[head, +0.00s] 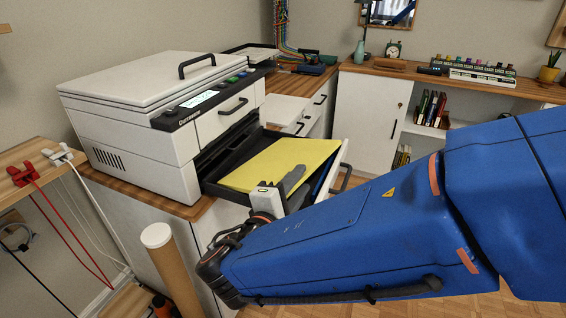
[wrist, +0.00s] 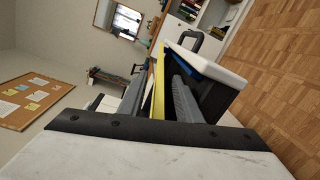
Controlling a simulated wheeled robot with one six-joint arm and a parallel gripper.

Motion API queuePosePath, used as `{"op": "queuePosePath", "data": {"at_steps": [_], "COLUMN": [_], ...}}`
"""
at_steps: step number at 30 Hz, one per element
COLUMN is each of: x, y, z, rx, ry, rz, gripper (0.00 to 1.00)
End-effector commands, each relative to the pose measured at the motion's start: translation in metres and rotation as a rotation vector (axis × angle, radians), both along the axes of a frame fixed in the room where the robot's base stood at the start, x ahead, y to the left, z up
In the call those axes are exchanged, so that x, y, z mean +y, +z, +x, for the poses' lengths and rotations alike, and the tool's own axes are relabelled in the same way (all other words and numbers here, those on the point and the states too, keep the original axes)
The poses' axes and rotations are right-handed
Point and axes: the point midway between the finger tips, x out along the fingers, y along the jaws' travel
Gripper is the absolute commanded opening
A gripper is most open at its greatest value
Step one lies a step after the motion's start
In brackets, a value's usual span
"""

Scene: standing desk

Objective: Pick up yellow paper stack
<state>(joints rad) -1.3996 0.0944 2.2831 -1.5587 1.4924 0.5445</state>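The yellow paper stack (head: 280,163) lies flat on the black pull-out tray (head: 212,178) at the front of the white printer. My gripper (head: 292,182) is at the stack's near right edge, with one grey finger showing above the paper. In the wrist view the stack (wrist: 158,88) appears edge-on as a thin yellow strip between the two grey fingers of my gripper (wrist: 157,95). A dark gap shows between the strip and the right finger, so the fingers look open around the edge. The lower finger is hidden in the head view.
The white printer (head: 150,120) stands on a wood-topped cabinet. A cardboard tube (head: 170,265) stands at the lower left. Wood floor is clear at right (wrist: 275,80).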

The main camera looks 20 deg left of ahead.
Motion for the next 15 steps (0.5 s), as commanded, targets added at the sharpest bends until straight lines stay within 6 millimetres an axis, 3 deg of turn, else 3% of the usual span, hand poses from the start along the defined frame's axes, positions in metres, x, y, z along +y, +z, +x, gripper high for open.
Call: {"op": "queuePosePath", "data": {"at_steps": [6, 15], "x": [-0.003, -0.003], "y": [-0.001, -0.001], "z": [0.022, 0.026], "rx": [0.000, -0.001], "ry": [-0.001, 0.000], "rz": [0.000, 0.000], "gripper": [0.31, 0.31]}}
